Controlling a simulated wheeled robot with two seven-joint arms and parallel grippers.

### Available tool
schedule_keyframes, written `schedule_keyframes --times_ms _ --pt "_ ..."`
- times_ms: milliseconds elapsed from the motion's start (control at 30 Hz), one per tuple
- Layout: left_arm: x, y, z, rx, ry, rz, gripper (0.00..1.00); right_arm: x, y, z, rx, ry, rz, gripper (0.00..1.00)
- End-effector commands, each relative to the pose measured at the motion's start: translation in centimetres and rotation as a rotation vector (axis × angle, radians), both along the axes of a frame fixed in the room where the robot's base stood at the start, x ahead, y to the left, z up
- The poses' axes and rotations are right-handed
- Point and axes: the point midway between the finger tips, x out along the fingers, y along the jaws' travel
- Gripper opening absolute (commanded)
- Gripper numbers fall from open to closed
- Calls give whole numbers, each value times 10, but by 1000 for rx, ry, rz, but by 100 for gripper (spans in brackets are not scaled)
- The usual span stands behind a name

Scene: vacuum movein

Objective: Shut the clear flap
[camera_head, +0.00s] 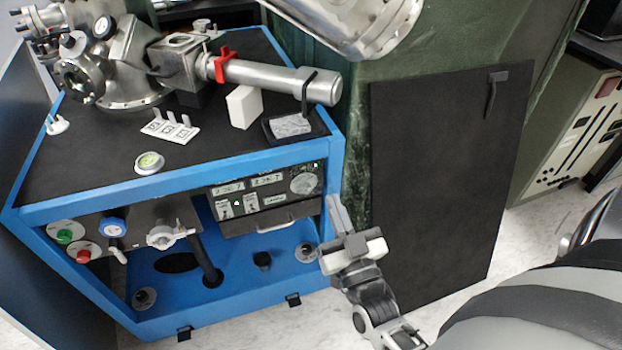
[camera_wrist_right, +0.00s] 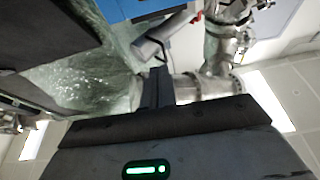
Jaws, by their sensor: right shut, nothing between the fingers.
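I cannot clearly make out the clear flap in either view. A square-topped metal port (camera_head: 184,40) on the steel vacuum chamber (camera_head: 135,75) sits at the upper left of the head view; whether a clear lid stands on it I cannot tell. My right gripper (camera_head: 336,208) is shut and empty. It points up beside the blue cart's front right corner, below and right of the port. In the right wrist view its closed fingers (camera_wrist_right: 157,86) point toward the metal tubes, touching nothing that I can see. My left gripper is not in view.
The blue cart (camera_head: 180,178) has a black top holding a white block (camera_head: 244,106), a dark tray (camera_head: 296,127) and a steel tube with a red clamp (camera_head: 222,64). A black panel (camera_head: 440,190) stands right of my gripper. Pale floor shows between them.

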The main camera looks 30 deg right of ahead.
Motion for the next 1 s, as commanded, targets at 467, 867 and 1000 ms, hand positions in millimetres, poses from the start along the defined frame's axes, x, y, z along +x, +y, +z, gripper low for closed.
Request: schedule_keyframes --times_ms 467,867,1000 --pt "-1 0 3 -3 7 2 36 76 -19 32 -2 -10 -2 0" --pt "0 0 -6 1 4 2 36 90 -22 -3 0 -4 -2 0" --pt "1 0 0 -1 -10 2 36 90 -22 -5 0 -4 -2 0"
